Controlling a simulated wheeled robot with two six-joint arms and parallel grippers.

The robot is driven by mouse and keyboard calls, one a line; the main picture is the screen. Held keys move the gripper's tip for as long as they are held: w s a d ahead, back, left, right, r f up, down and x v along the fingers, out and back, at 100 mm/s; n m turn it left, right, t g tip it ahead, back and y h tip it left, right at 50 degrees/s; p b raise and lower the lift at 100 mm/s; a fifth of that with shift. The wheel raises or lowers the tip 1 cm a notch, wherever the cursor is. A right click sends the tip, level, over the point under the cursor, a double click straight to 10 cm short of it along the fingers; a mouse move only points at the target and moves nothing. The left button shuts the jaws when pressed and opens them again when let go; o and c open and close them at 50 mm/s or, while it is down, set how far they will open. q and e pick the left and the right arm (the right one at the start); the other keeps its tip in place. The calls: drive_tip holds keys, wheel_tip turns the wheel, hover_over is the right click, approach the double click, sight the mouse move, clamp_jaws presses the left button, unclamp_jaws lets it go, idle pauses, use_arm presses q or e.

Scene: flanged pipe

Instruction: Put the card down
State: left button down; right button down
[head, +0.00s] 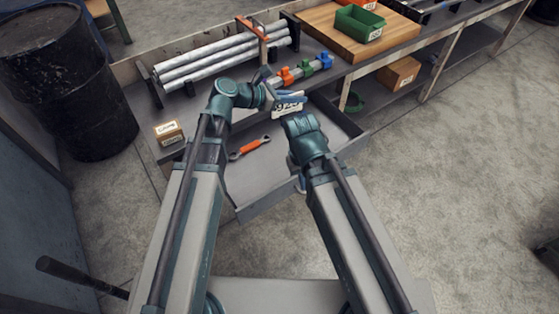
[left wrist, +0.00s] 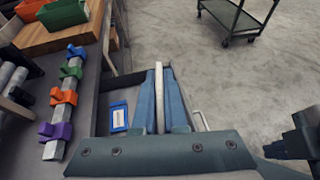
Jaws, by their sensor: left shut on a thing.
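The card (head: 289,108) is white with dark marks and shows at my left gripper in the head view. In the left wrist view the card (left wrist: 160,85) is a thin pale edge between the two blue fingers. My left gripper (head: 282,98) is shut on it, above the far part of the open drawer (head: 262,180); the gripper also shows in the left wrist view (left wrist: 160,100). My right arm ends close beside it on the right. The fingers of my right gripper (head: 301,122) are not clear to see.
An orange-handled wrench (head: 250,147) lies in the drawer. A blue-edged white label (left wrist: 118,117) shows beside my left fingers. Coloured clamps (head: 306,67) sit on a bar on the bench, near pipes (head: 222,58). A green bin (head: 358,23) stands on a wooden board.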

use_arm(q)
drive_tip(key=w+f+n+t+b, duration=0.1)
drive_tip(key=w+f+b, duration=0.2)
drive_tip(key=f+b, duration=0.5)
drive_tip(key=w+f+n+t+y+b, duration=0.1)
drive_tip(key=w+f+b, duration=0.3)
drive_tip(key=f+b, duration=0.4)
drive_tip(key=shift+f, duration=1.25)
drive_tip(key=shift+f+b, duration=0.1)
drive_tip(key=shift+b, duration=0.25)
drive_tip(key=b, duration=1)
hover_over(285, 147)
drive_tip(key=s+d, duration=0.3)
wheel_tip(285, 147, down, 10)
drive_tip(key=shift+w+a+r, duration=0.15)
drive_tip(key=shift+f, duration=0.25)
drive_tip(key=c, duration=1)
unclamp_jaws()
drive_tip(key=shift+r, duration=0.1)
